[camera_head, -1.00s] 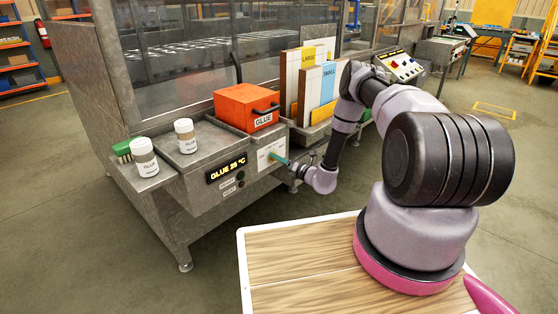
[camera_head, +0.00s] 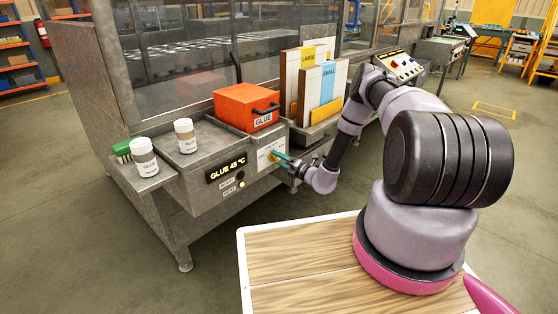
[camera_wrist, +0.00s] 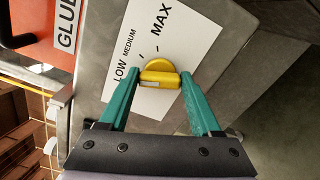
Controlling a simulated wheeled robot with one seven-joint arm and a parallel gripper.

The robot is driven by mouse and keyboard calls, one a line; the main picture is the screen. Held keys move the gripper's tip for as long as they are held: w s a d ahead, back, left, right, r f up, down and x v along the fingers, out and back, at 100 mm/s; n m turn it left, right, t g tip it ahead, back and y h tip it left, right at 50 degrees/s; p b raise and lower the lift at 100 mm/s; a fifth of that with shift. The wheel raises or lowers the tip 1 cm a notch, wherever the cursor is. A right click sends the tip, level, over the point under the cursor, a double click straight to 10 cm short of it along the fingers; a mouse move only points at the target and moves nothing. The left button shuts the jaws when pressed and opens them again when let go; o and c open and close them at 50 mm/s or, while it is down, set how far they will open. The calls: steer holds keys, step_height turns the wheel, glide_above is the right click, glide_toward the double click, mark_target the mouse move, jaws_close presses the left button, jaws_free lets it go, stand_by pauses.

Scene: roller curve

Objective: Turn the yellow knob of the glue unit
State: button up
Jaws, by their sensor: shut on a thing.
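The yellow knob (camera_wrist: 158,75) sits on a white dial plate (camera_wrist: 188,28) marked LOW, MEDIUM and MAX. My gripper (camera_wrist: 160,77) has its two teal fingers on either end of the knob's raised bar, shut on it. The bar lies roughly crosswise in the wrist view; which mark it points to is hard to tell. In the head view my gripper (camera_head: 277,157) reaches the front of the glue unit (camera_head: 200,195) and largely hides the knob. The unit's display (camera_head: 226,167) reads GLUE 45 °C.
An orange GLUE box (camera_head: 240,105) stands above the dial. Two white-lidded jars (camera_head: 186,137) and a green brush (camera_head: 122,149) are at the left. Upright boards (camera_head: 310,85) stand behind my arm. The floor in front is clear.

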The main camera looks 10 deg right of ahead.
steer(key=shift+s, duration=0.1)
steer(key=o, duration=1.4)
steer(key=shift+d, duration=0.1)
steer(key=v, duration=1)
steer(key=shift+s+d, duration=0.15)
steer(key=shift+s, duration=0.15)
